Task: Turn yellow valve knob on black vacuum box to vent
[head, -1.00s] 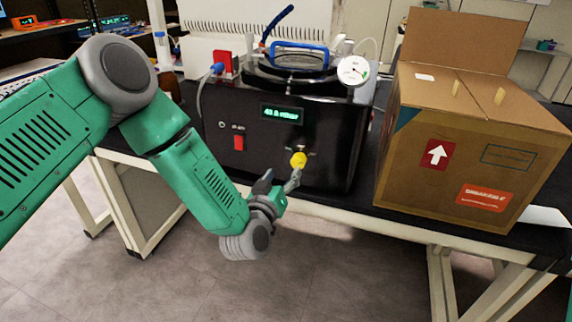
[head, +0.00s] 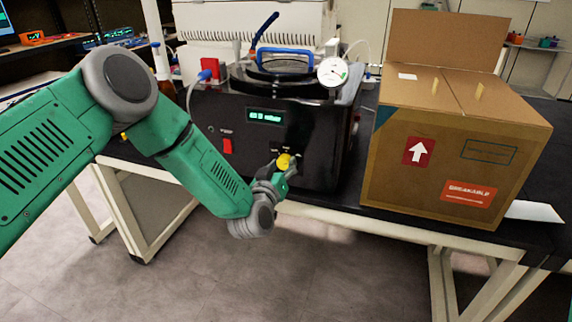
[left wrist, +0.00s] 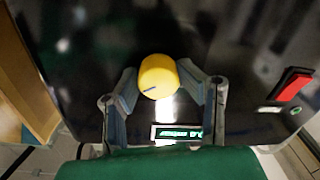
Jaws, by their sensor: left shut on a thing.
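The yellow valve knob (head: 284,161) sits on the lower right of the front face of the black vacuum box (head: 320,130). My left gripper (head: 277,170) is at the knob, with its fingers around it. In the left wrist view the knob (left wrist: 158,76) lies between the two fingertips of my left gripper (left wrist: 158,80), and a dark mark line shows on its face. The fingers are shut on the knob. The box's green display (head: 265,116) is lit, but its digits are blurred. My right gripper is not in view.
A large cardboard box (head: 450,150) stands on the black bench right of the vacuum box. A red switch (head: 227,146) is on the box's front left. A round gauge (head: 332,71) and a blue handle (head: 285,54) are on top.

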